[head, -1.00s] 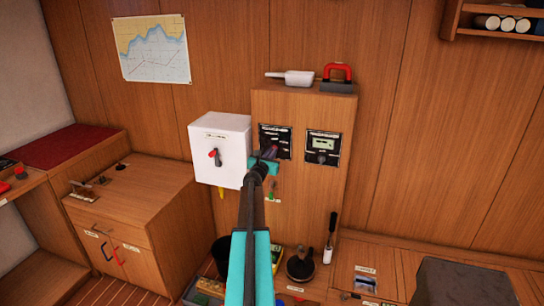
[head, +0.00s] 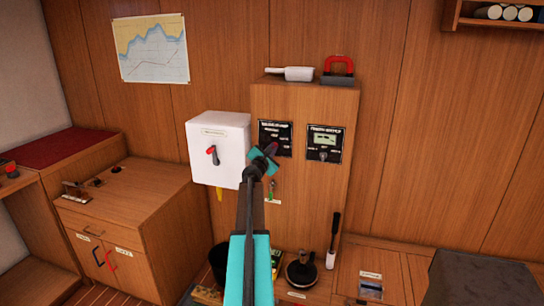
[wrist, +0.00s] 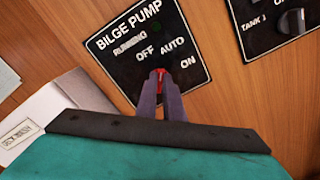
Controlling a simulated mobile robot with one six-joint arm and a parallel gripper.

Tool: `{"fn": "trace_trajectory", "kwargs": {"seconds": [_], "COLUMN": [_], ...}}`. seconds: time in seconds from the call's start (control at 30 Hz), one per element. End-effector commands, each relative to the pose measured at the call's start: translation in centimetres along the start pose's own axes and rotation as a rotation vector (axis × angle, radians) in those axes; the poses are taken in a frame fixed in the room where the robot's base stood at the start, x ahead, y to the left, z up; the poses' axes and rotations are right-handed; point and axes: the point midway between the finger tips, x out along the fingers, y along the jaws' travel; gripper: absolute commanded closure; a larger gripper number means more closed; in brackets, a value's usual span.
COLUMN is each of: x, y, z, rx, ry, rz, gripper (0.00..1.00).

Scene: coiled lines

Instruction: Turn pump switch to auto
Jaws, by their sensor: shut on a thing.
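The black bilge pump panel (wrist: 121,44) reads "RUNNING", "OFF", "AUTO" and "ON" in the wrist view. It also shows on the wooden cabinet front in the head view (head: 272,130). The red-tipped pump switch (wrist: 159,73) stands below the words OFF and AUTO. My gripper (wrist: 161,84) is shut on this switch, its two dark fingers on either side of it. In the head view my gripper (head: 269,150) is at the panel's lower edge and covers the switch. The fingers hide most of the switch, so I cannot tell which word it points to.
A second panel (head: 324,143) with a display and a dark knob is close on the right. A white box (head: 220,135) with a red-tipped lever juts out on the left. A red-handled tool (head: 339,69) and a white scoop (head: 290,74) lie on the cabinet top.

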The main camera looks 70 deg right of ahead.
Motion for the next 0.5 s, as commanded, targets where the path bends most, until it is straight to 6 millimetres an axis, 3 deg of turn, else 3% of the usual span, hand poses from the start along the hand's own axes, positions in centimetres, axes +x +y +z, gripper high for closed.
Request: {"fn": "trace_trajectory", "kwargs": {"seconds": [0.5], "x": [0.02], "y": [-0.13], "z": [0.05], "rx": [0.116], "ry": [-0.001], "rz": [-0.001], "gripper": [1.00]}}
